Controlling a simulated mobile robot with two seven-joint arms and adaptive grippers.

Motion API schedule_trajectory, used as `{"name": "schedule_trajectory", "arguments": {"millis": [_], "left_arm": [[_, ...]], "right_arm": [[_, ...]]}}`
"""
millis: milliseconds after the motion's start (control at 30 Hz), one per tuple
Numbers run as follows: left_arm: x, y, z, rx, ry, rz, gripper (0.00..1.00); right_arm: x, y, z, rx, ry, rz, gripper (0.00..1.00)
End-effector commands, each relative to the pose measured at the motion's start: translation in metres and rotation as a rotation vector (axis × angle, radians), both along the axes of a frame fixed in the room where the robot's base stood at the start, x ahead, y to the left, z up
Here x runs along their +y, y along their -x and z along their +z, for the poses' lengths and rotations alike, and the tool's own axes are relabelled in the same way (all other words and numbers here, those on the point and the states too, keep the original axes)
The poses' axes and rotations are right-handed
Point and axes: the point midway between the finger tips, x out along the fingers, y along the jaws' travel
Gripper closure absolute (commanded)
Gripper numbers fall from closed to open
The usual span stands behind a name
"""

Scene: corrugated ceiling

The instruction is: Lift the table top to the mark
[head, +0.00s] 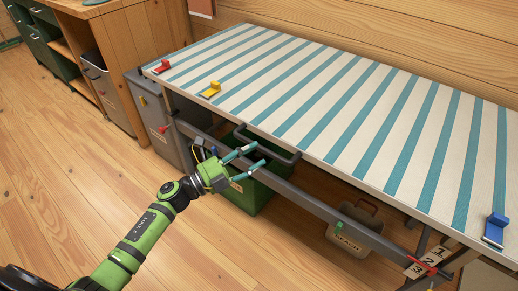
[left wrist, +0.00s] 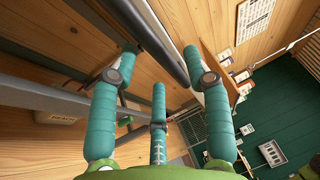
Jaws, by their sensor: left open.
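The table top (head: 330,105) is a long board with teal and white stripes, against the wooden wall. A grey bar handle (head: 268,143) sticks out below its front edge. My left gripper (head: 259,154) is open beside this handle, with its fingers pointing at it. In the left wrist view, a dark bar (left wrist: 158,40) passes between the spread fingertips of my left gripper (left wrist: 158,62); I cannot tell whether they touch it. My right gripper is not in view.
On the top sit a red piece (head: 162,67), a yellow piece (head: 211,89) and a blue piece (head: 495,228). Below are a green crate (head: 250,197), a tan case (head: 355,229) and a long grey rail (head: 310,200). The floor in front is clear.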

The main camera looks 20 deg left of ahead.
Motion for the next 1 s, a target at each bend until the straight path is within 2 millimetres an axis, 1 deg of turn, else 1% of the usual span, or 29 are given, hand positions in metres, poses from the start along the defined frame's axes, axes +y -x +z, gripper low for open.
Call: {"name": "schedule_trajectory", "arguments": {"millis": [33, 200, 400, 600, 1000], "left_arm": [[0.008, 0.009, -0.004, 0.005, -0.002, 0.002, 0.51], [0.033, 0.036, -0.01, 0.004, 0.0, 0.001, 0.51], [0.053, 0.057, -0.014, 0.001, -0.001, 0.0, 0.51], [0.06, 0.064, -0.015, -0.001, 0.001, 0.0, 0.51], [0.06, 0.064, -0.015, -0.001, 0.001, 0.0, 0.51]], "right_arm": [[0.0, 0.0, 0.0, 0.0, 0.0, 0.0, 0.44], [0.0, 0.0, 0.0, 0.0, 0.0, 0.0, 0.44], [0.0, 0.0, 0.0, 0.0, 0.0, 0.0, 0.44], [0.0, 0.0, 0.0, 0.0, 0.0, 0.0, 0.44], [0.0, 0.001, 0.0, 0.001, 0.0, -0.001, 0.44]]}}
